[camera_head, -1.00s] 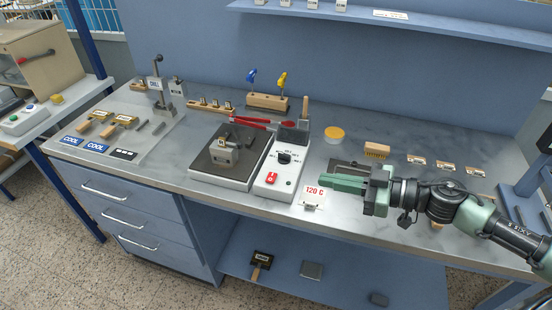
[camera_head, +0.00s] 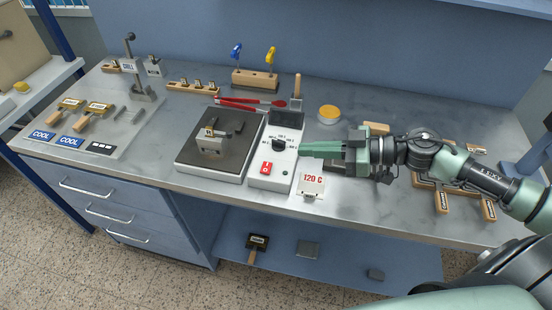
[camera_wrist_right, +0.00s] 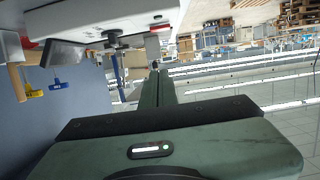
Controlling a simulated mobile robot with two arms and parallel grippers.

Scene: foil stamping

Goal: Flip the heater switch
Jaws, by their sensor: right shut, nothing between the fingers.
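The heater is a white control box with a dark hotplate (camera_head: 187,153) to its left, on the metal bench. The red rocker switch (camera_head: 266,168) is at the front of the box, with a black dial (camera_head: 278,145) behind it. My right gripper (camera_head: 302,148) is shut and empty, its green fingers pointing left, just right of the dial and apart from the red switch. In the right wrist view the shut fingers (camera_wrist_right: 157,75) point toward the white box (camera_wrist_right: 110,22), which shows upside down. My left gripper is not in view.
A 120 C sign (camera_head: 312,184) stands right of the box's front. Red tongs (camera_head: 250,104) and a yellow-lidded tin (camera_head: 328,113) lie behind. A metal block (camera_head: 211,144) stands on the hotplate. Bare bench lies between the tin and the back wall.

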